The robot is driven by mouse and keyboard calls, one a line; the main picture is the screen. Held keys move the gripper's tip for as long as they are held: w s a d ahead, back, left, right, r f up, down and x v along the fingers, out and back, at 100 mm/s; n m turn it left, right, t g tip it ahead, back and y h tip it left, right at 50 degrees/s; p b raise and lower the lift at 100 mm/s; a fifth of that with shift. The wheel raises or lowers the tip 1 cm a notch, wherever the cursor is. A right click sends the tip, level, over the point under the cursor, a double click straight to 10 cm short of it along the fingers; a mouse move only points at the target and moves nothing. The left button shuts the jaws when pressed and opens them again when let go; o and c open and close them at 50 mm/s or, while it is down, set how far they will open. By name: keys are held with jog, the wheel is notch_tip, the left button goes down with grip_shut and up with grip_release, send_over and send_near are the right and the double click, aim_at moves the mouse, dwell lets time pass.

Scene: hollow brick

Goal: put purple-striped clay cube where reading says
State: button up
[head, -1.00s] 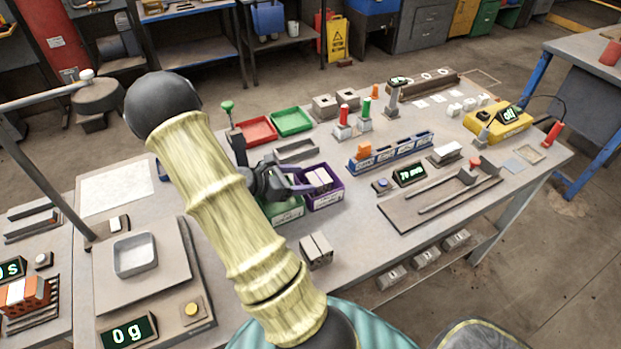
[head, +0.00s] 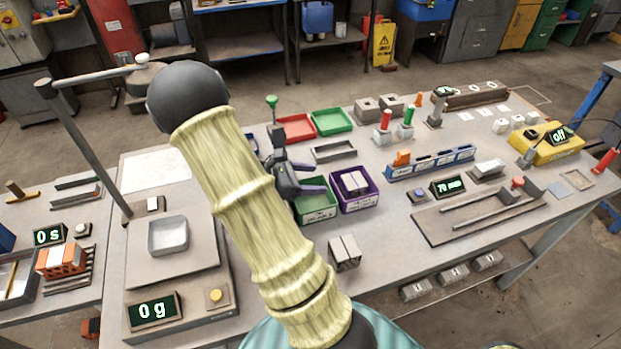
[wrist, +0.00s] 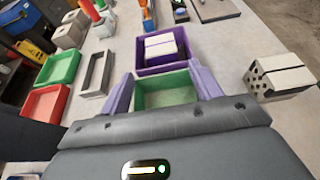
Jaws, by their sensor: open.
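The pale clay cube with a purple stripe (wrist: 160,46) sits inside the purple bin (wrist: 180,68) in the wrist view. In the head view the cube (head: 354,182) shows in the purple bin (head: 358,204). My gripper (head: 312,179) is open with purple fingers, left of the purple bin and over the green bin (head: 316,213). In the wrist view the fingers of my gripper (wrist: 163,90) are apart with only the green bin's floor visible between them. The scale display (head: 152,311) reads 0 g, and another display (head: 449,186) appears to read 70 mm.
A pale block with holes (wrist: 282,80) stands right of the bins. A red tray (head: 296,129), a green tray (head: 332,122) and a grey tray (head: 334,151) lie behind. A blue rack (head: 430,164) stands right of the purple bin. The scale pan (head: 168,236) is empty.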

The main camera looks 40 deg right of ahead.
jog(key=s+a+r+m+t+y, duration=0.2)
jog(key=a+m+y, duration=0.4)
jog(key=a, duration=0.6)
jog(key=s+a+r+m+t+y, duration=0.2)
jog(key=a+m+t+y, duration=0.3)
jog(key=a, duration=0.7)
jog(key=s+m+y, duration=0.1)
jog(key=m, duration=0.1)
jog(key=shift+a+r+m+t, duration=0.15)
jog(key=shift+a+m+t, duration=0.15)
